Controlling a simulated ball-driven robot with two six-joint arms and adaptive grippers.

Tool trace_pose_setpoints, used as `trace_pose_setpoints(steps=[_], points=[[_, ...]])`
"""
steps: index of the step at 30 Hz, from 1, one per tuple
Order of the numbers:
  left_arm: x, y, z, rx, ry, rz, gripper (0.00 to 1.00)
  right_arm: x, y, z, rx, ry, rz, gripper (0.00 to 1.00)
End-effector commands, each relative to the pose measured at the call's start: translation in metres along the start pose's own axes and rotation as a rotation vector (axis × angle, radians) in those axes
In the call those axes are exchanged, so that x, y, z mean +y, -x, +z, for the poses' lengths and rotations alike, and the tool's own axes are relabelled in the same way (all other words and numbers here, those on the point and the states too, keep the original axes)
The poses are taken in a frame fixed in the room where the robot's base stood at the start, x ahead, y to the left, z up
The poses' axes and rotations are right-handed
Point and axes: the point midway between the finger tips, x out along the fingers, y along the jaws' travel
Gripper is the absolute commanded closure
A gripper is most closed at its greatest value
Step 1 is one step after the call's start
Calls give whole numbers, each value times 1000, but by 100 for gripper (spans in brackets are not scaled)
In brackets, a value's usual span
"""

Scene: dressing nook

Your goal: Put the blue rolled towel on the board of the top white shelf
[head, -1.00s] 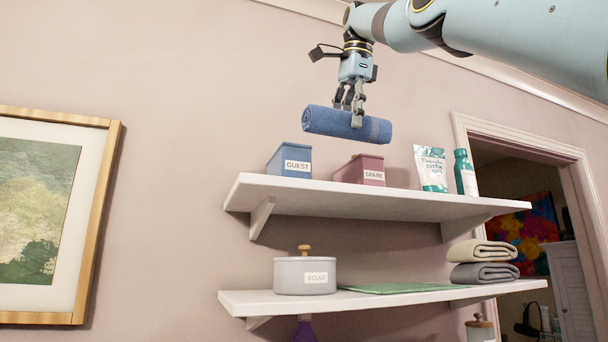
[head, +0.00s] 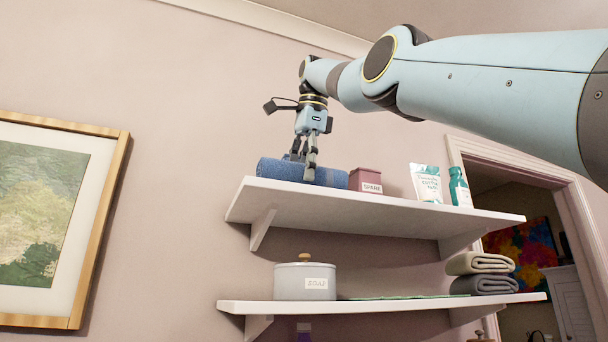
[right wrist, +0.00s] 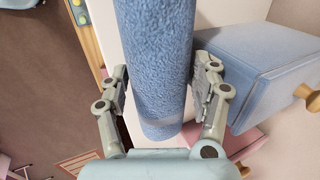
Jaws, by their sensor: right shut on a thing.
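The blue rolled towel (head: 333,177) lies level at the left half of the top white shelf (head: 370,210) in the head view. Its lower edge lines up with the board's front edge; I cannot tell whether it touches the board. My right gripper (head: 309,176) points down and is shut on the towel near its middle. In the right wrist view the towel (right wrist: 155,60) runs between the two fingers of my right gripper (right wrist: 162,78), with the white board (right wrist: 103,25) beyond it. My left gripper is not in view.
A pink SPARE box (head: 366,183), a white pouch (head: 425,183) and a teal bottle (head: 460,188) stand right of the towel. The lower shelf (head: 380,305) holds a SOAP pot (head: 304,283).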

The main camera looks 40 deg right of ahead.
Motion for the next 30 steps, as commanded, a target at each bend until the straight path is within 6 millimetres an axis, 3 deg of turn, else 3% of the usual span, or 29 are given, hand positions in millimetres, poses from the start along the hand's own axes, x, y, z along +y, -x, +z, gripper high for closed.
trace_pose_setpoints(steps=[10,11,13,24,26,30], points=[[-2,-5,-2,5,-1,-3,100,2,-4,0,0,0,-1,76],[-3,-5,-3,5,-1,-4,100,2,-4,0,0,0,-1,35],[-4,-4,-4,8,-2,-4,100,2,-3,0,0,0,-1,26],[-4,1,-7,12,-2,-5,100,0,1,0,0,0,-1,26],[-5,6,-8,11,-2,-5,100,-2,7,0,0,0,-1,26],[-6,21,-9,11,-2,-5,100,-3,38,0,0,0,-4,26]])
